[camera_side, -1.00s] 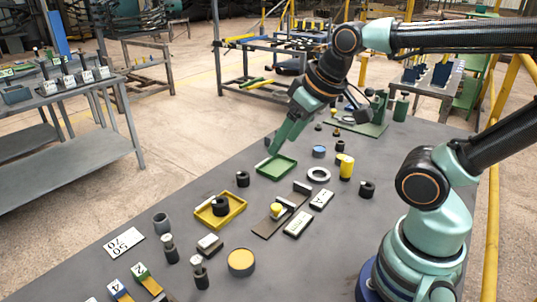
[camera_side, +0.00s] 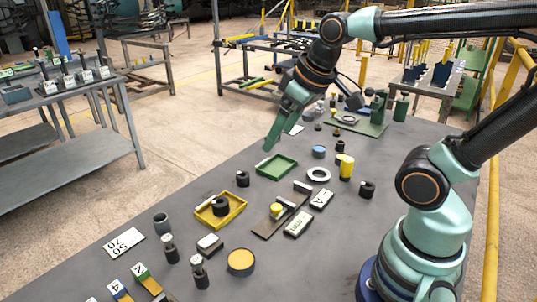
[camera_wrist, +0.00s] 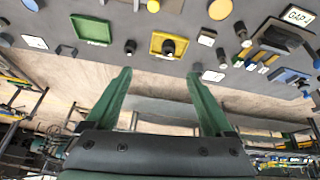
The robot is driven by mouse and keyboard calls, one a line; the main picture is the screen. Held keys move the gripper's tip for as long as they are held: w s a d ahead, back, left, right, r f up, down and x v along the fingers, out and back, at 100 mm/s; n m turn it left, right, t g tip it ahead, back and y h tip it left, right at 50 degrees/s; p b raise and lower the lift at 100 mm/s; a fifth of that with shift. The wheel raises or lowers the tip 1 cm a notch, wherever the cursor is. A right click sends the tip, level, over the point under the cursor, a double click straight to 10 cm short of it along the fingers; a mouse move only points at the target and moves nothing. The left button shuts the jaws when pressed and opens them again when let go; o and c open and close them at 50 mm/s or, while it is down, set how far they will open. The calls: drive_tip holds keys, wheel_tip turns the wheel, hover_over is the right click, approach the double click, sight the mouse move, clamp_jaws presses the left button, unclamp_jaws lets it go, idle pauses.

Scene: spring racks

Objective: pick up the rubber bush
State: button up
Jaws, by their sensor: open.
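Several short black hollow cylinders could be the rubber bush; I cannot tell which. One black cylinder (camera_side: 220,206) sits in the yellow tray (camera_side: 239,208); it also shows in the wrist view (camera_wrist: 168,46). Another black cylinder (camera_side: 242,179) stands between the yellow and green trays, and in the wrist view (camera_wrist: 130,46) too. A third black cylinder (camera_side: 366,190) stands at the right. My gripper (camera_side: 267,147) is open and empty, above the table's far-left edge behind the green tray (camera_side: 276,166). Its fingers are spread apart in the wrist view (camera_wrist: 160,73).
A metal ring (camera_side: 318,174), a yellow cylinder (camera_side: 346,168) and labelled blocks (camera_side: 298,224) occupy the table middle. Bare table separates most items.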

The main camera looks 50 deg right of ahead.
drive_tip(key=w+d+n+g, duration=0.1)
drive_tip(key=w+d+n, duration=0.1)
drive_tip(key=w+n, duration=0.3)
drive_tip(key=n+g, duration=0.4)
drive_tip(key=n, duration=0.8)
hover_over(243, 175)
wheel_tip(243, 175, down, 14)
drive_tip(key=f, duration=1.1)
drive_tip(key=shift+s+a+f, duration=0.25)
drive_tip(key=shift+s+a, duration=0.1)
drive_tip(key=shift+a, duration=0.05)
clamp_jaws()
